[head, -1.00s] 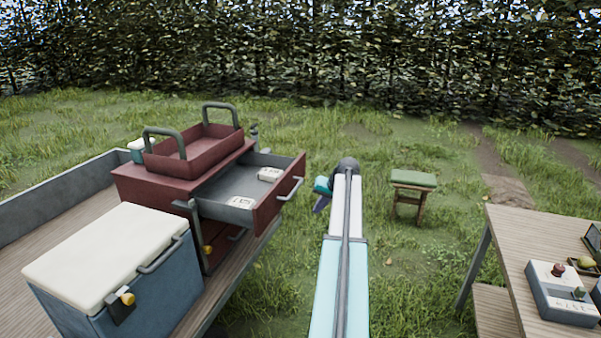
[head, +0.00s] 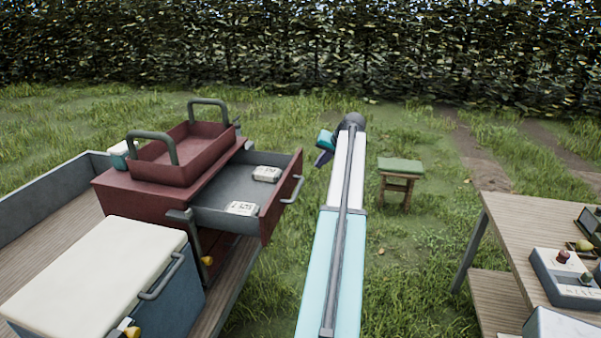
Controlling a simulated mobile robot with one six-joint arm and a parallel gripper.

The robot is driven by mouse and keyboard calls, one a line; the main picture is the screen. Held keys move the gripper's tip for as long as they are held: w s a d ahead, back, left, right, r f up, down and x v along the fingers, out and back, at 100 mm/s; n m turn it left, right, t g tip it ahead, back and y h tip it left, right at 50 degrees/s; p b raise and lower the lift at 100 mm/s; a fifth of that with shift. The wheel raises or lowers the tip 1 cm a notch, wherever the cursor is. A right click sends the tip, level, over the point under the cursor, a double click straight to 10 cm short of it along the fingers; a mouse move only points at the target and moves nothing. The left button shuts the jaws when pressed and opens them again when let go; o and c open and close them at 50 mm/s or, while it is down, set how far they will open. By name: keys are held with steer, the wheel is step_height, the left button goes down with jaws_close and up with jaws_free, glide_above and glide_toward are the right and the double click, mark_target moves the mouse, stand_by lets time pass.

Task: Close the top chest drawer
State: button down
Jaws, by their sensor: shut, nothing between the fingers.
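The red chest (head: 117,190) stands on the trailer bed at the left. Its top drawer (head: 271,212) is pulled far out to the right, with a grey handle (head: 292,189) on its front. Two small white labelled boxes (head: 266,173) lie inside the drawer. My gripper (head: 321,150) shows small and dark at the far end of my arm, to the right of the drawer front and apart from it. It is shut with nothing held. Its fingertips are partly hidden by the arm.
A red open tray with two grey handles (head: 181,158) sits on the chest. A white-lidded blue cooler (head: 95,270) stands in front of it. A green-topped stool (head: 400,168) is right of my arm. A wooden table (head: 530,225) is at the right. Grass lies between.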

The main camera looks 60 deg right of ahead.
steer(key=shift+d+f, duration=0.1)
steer(key=shift+f, duration=0.05)
steer(key=w+f+p, duration=0.5)
steer(key=w+f, duration=0.2)
steer(key=w, duration=0.2)
steer(key=shift+d+f+p, duration=0.3)
steer(key=shift+d+f, duration=0.1)
stand_by(0.5)
steer(key=shift+w, duration=0.1)
